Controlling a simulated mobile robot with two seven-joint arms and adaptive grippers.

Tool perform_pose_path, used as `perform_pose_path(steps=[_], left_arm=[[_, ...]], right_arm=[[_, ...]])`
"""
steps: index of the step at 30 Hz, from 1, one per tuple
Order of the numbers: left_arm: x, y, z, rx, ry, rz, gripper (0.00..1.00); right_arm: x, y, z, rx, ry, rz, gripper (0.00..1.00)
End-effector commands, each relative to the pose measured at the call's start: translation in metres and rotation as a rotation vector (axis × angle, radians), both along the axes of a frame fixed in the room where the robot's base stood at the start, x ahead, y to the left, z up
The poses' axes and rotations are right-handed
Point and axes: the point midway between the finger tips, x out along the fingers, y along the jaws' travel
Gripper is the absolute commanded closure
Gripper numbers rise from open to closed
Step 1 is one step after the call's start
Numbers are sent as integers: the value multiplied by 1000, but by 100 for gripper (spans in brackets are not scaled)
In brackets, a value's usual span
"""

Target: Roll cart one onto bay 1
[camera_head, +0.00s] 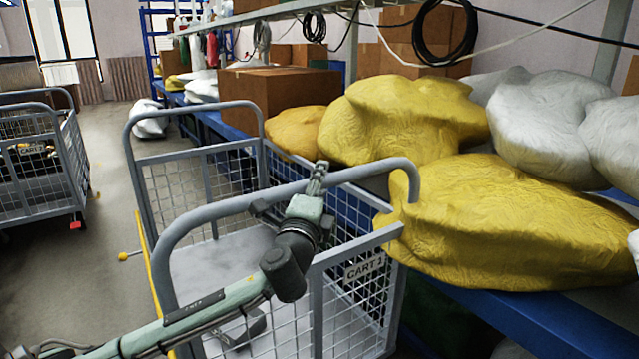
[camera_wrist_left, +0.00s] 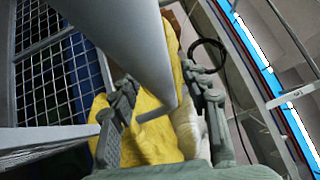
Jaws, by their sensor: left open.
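Cart one is a grey mesh-sided cart (camera_head: 220,262) with a "CART 1" plate (camera_head: 365,268) on its near side. It stands upright beside the blue bench, and its near push bar (camera_head: 235,203) arches toward me. My left gripper (camera_head: 316,178) is at the push bar, with its fingers open. In the left wrist view the grey bar (camera_wrist_left: 135,45) runs between the spread fingers of the left gripper (camera_wrist_left: 165,108); contact cannot be told. My right gripper is not in view. No marking readable as bay 1 shows.
A second grey mesh cart (camera_head: 60,150) stands at the left. A blue bench (camera_head: 540,318) with yellow sacks (camera_head: 500,220), white sacks (camera_head: 545,120) and cardboard boxes (camera_head: 275,97) bounds the right. Open floor (camera_head: 105,225) lies between the carts.

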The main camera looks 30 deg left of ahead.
Motion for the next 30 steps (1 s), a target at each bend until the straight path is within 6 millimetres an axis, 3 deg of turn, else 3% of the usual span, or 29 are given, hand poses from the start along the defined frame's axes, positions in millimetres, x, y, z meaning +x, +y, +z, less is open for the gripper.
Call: perform_pose_path(steps=[3, 14, 30], left_arm=[[0, 0, 0, 0, 0, 0, 54], [0, 0, 0, 0, 0, 0, 99], [0, 3, -1, 0, 1, -1, 100]], right_arm=[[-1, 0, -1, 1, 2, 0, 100], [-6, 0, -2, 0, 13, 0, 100], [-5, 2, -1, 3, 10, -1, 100]])
